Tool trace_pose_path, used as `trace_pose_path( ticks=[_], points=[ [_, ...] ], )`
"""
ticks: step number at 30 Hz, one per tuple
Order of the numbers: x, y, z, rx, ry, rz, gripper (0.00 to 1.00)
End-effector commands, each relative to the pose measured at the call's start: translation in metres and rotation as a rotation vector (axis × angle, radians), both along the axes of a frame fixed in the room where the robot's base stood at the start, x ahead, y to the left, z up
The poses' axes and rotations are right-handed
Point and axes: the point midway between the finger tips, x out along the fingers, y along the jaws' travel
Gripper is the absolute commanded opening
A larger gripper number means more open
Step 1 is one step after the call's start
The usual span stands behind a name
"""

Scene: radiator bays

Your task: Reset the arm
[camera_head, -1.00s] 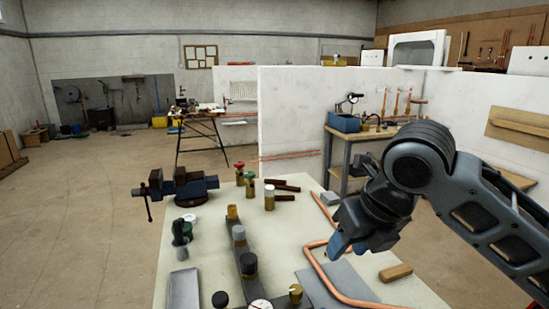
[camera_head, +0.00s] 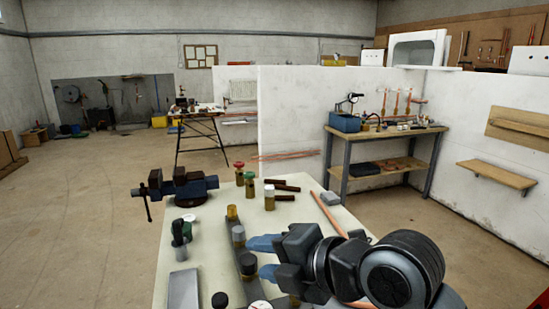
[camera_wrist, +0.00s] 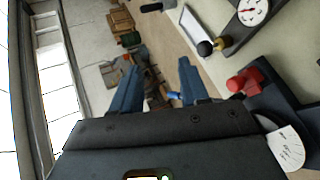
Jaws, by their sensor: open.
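My gripper (camera_head: 264,257) is low over the near right part of the workbench (camera_head: 210,213) in the head view, its two blue fingers pointing left toward a row of valve fittings. The fingers are apart with nothing between them. In the wrist view, my gripper (camera_wrist: 157,82) also shows open and empty, with the floor and far clutter beyond it. A black-knobbed fitting (camera_head: 248,264) stands close to the fingertips; whether they touch it I cannot tell. My arm covers the bench's near right corner.
A blue vise (camera_head: 182,186) sits on the bench's far left edge. Red-, green- and white-topped valves (camera_head: 269,196) stand toward the back. A dial gauge (camera_head: 260,305) is at the front. A copper pipe (camera_head: 328,212) lies at right. Open floor lies left.

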Motion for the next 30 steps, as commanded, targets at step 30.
trace_pose_path(
  ticks=[30],
  points=[
    [-0.220,-0.118,-0.131,1.326,0.543,-1.079,0.44]
  ],
)
